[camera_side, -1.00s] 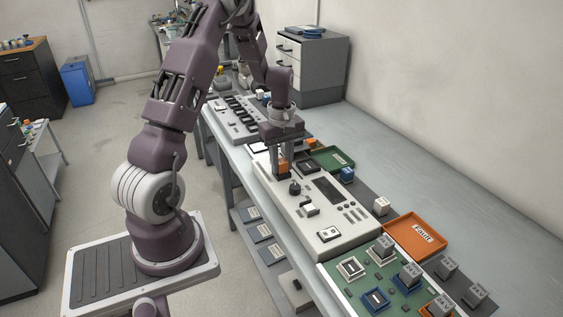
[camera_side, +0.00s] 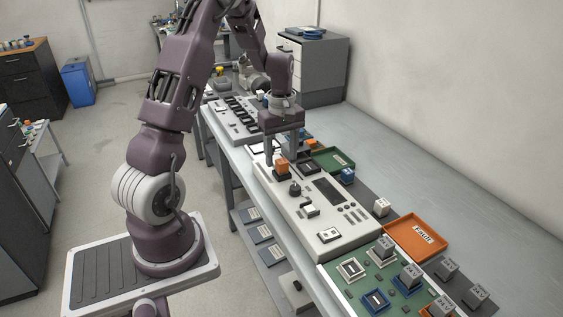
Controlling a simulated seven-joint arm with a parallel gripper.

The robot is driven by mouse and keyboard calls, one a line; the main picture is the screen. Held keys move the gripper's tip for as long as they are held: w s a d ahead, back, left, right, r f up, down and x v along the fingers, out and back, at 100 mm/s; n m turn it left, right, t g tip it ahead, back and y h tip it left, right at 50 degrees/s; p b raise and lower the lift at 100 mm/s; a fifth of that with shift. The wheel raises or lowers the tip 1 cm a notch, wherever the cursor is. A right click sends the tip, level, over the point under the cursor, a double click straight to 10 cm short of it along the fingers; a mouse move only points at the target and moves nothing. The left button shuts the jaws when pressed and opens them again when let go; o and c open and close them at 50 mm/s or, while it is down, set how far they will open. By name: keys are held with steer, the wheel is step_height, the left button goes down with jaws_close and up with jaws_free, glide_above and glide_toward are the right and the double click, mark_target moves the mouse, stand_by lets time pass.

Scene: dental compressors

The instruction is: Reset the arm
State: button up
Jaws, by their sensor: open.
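My gripper (camera_side: 280,157) points down over the far end of the white console (camera_side: 345,238). Its jaws are open, with nothing seen between them. An orange block (camera_side: 282,167) sits in a dark socket on the console, just below and in front of the fingers. I cannot tell from this view whether a finger touches it.
A green tray (camera_side: 334,160), a blue block (camera_side: 347,175), a white block (camera_side: 381,206) and an orange tray (camera_side: 416,238) line the console's right side. A green board (camera_side: 365,275) with several blocks is nearest. The right strip of table is clear.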

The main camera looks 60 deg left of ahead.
steer(key=shift+r, duration=1.85)
jaws_close()
steer(key=shift+f, duration=1.8)
steer(key=shift+r, duration=3.55)
